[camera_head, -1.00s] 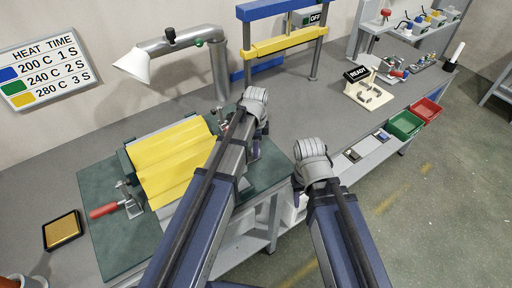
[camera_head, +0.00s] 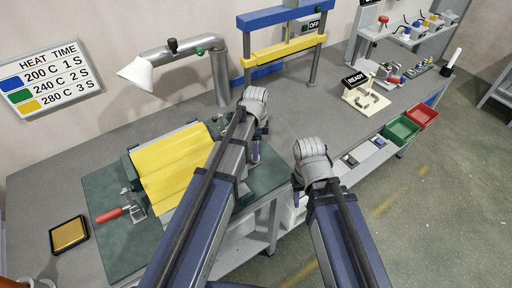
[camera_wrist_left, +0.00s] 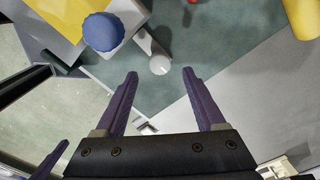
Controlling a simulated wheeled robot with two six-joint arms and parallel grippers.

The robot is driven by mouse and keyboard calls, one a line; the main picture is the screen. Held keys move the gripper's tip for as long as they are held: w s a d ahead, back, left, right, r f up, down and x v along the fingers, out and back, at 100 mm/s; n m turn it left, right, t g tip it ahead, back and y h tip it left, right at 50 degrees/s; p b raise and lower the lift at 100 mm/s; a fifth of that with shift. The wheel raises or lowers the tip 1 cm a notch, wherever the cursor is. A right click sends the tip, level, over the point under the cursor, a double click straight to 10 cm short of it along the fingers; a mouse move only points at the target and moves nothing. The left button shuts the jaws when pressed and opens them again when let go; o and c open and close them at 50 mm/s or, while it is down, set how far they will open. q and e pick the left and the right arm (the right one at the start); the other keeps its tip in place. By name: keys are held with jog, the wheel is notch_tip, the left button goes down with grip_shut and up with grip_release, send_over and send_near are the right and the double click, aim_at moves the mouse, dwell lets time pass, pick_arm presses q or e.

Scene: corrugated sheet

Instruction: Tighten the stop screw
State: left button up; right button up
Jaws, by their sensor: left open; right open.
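The yellow corrugated sheet (camera_head: 170,168) lies in a fixture on the green mat (camera_head: 115,238). My left gripper (camera_head: 259,142) is at the fixture's right side, its fingers mostly hidden behind the wrist. In the left wrist view the left gripper (camera_wrist_left: 160,73) is open and empty. A grey rod with a rounded end (camera_wrist_left: 158,63) lies just beyond and between its fingertips. A blue round knob (camera_wrist_left: 103,31) is up and left of them. I cannot tell which of these is the stop screw. My right gripper (camera_head: 298,190) is open beyond the bench's front edge, largely hidden by its wrist.
A red-handled clamp (camera_head: 112,215) is at the fixture's left. A yellow pad (camera_head: 68,234) lies left of the mat. The lamp arm (camera_head: 180,50) and blue-yellow press frame (camera_head: 285,48) stand behind. Green (camera_head: 401,130) and red (camera_head: 424,114) bins hang at the front right.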

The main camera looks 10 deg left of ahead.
pick_arm(q)
notch_tip(320, 180, up, 4)
jog(key=p, duration=0.3)
jog(key=shift+r, duration=0.1)
pick_arm(e)
notch_tip(320, 180, up, 4)
jog(key=shift+r, duration=0.1)
pick_arm(q)
jog(key=s+d+n, duration=0.3)
jog(key=s+n, duration=0.3)
jog(key=s, duration=0.3)
jog(key=s+d+n+y, duration=0.1)
jog(key=s+d+n, duration=0.2)
jog(key=s+n, duration=0.3)
jog(key=s, duration=0.2)
jog(key=shift+s+d, duration=0.25)
jog(key=shift+s, duration=0.1)
